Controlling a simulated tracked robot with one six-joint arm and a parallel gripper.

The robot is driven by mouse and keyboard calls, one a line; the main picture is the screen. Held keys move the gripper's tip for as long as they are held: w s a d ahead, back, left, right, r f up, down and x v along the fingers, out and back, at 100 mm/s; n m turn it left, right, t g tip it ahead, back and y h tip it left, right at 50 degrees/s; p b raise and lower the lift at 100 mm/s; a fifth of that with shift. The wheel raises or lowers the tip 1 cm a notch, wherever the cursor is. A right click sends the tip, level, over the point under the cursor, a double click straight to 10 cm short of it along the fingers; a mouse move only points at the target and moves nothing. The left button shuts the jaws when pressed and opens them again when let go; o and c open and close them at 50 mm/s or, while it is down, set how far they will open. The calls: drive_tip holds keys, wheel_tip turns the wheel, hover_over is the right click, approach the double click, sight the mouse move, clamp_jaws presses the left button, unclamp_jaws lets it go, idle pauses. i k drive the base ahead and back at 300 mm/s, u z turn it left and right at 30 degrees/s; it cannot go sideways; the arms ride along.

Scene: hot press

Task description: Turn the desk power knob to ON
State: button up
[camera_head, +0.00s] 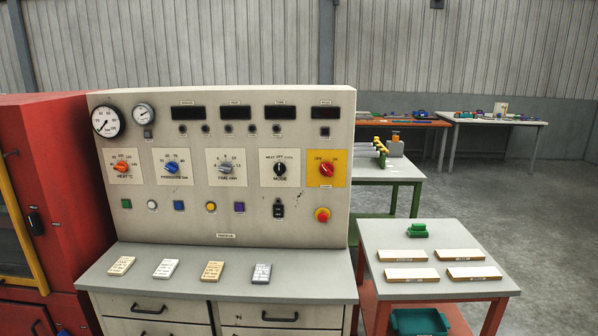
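The desk power knob (326,169) is a red rotary knob on a yellow plate (314,181) at the right side of the upright control panel (180,225). Small marks stand at the upper left and upper right of the knob; which of them it points to is too small to tell. The displays along the top, such as the rightmost one (326,113), are dark. My gripper is not in view.
Orange, blue, grey and black knobs line the panel left of the power knob. A red emergency button (322,214) sits below it. Several small blocks lie on the desk top (305,285). A side table (410,228) stands right, a red cabinet (60,200) left. Floor at far right is clear.

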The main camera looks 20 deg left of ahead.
sight(326, 169)
drive_tip(key=u, duration=0.35)
drive_tip(key=i, duration=0.6)
drive_tip(key=u, duration=0.95)
drive_tip(key=i, duration=0.8)
drive_tip(key=u, duration=0.5)
